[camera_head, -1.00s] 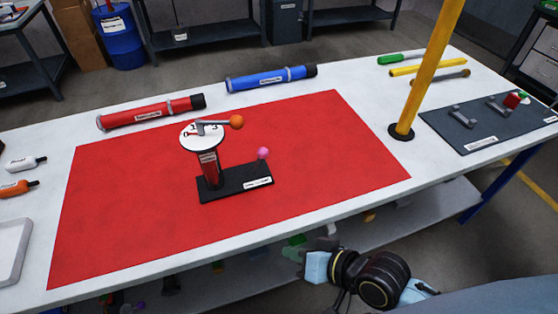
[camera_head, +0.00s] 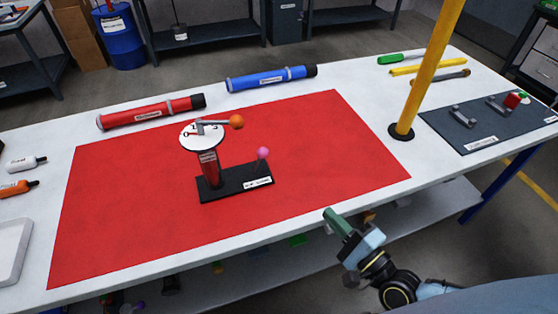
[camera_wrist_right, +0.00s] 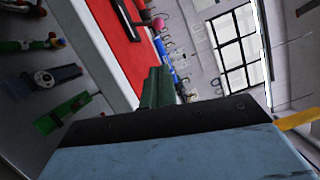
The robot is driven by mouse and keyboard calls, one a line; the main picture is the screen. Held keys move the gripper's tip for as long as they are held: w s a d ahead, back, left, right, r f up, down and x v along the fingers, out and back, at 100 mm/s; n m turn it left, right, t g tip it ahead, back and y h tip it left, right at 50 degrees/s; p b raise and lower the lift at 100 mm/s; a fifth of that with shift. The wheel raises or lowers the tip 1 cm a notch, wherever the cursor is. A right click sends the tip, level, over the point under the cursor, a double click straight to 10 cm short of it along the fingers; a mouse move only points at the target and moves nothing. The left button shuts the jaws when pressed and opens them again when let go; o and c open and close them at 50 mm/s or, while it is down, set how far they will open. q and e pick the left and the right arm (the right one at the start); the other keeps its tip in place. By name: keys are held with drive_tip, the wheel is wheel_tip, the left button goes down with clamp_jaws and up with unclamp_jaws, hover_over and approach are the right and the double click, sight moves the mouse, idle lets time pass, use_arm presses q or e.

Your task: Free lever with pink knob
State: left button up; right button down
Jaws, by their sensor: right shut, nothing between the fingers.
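The pink knob (camera_head: 263,153) tops a short stalk at the right end of a black base (camera_head: 236,182) on the red mat (camera_head: 330,150). On the same base a red post (camera_head: 208,168) carries a white round dial (camera_head: 196,137) and a grey lever with an orange knob (camera_head: 236,121). My right gripper (camera_head: 328,213) is shut and empty in front of the table's near edge, well to the right of the base and apart from it. In the right wrist view its green fingers (camera_wrist_right: 157,88) are together, and the pink knob (camera_wrist_right: 158,24) shows beyond them. My left gripper is not in view.
A red tube (camera_head: 150,112) and a blue tube (camera_head: 270,79) lie behind the mat. A yellow pole (camera_head: 428,70) stands right of the mat. A dark board (camera_head: 490,125) with small fittings lies at the far right. The mat's right half is clear.

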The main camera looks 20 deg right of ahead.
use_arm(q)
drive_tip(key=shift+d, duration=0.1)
use_arm(e)
approach(258, 161)
drive_tip(key=w, duration=0.1)
drive_tip(key=w+d+r, duration=0.1)
drive_tip(key=w, duration=0.1)
drive_tip(key=w+d+r, duration=0.1)
drive_tip(key=w, duration=0.1)
drive_tip(key=shift+w, duration=0.1)
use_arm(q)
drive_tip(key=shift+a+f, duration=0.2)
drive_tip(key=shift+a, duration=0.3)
use_arm(e)
drive_tip(key=shift+w+a, duration=0.25)
drive_tip(key=shift+w, duration=0.3)
